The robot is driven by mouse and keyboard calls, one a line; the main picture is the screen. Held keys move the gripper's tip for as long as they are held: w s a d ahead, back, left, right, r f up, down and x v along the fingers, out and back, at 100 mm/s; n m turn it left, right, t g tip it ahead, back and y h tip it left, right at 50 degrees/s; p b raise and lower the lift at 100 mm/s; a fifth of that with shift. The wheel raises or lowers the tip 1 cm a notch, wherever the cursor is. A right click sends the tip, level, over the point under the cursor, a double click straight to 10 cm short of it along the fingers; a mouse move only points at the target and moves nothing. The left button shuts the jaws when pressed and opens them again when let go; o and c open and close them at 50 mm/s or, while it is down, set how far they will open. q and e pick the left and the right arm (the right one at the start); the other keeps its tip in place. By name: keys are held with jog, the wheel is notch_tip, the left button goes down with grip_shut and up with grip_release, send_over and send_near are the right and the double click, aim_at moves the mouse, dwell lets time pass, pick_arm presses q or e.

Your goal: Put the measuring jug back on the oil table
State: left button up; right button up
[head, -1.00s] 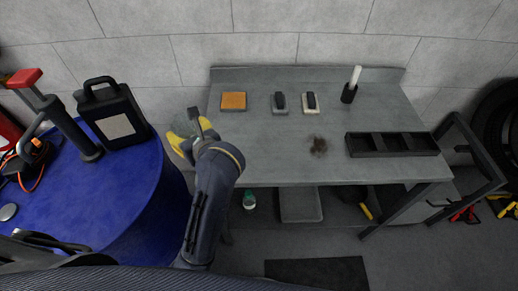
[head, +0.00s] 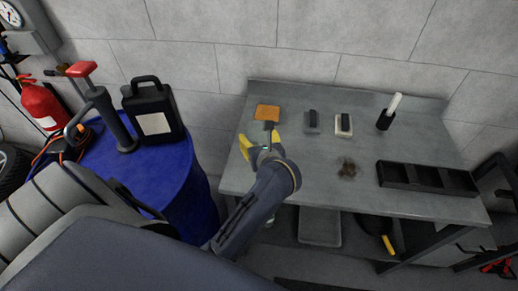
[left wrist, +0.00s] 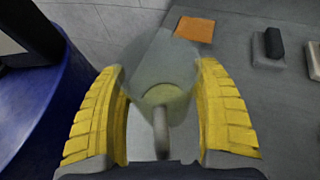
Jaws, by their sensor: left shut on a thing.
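My left gripper (head: 262,144) has yellow fingers and is shut on a see-through measuring jug (left wrist: 162,62). In the left wrist view the jug stands out between the two fingers (left wrist: 160,115), with a grey handle toward the camera and a yellowish-green tint inside. In the head view the fingers and arm mostly hide the jug. The gripper is over the left end of the grey workbench (head: 310,165), near an orange pad (head: 267,112). A blue round-topped table (head: 120,168) to the left bears a black oil can (head: 153,110). My right gripper is not in view.
A red-handled pump (head: 115,122) stands beside the can. The blue table's front is clear.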

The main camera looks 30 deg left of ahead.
pick_arm(q)
jog(key=shift+f, duration=2.1)
jog(key=shift+f, duration=0.1)
jog(key=o, duration=1.4)
jog(key=shift+c, duration=0.2)
jog(key=shift+s+d, duration=0.1)
jog(key=shift+d, duration=0.05)
jog(key=v, duration=1.1)
jog(key=shift+s+d+r, duration=0.2)
jog(key=shift+r, duration=0.2)
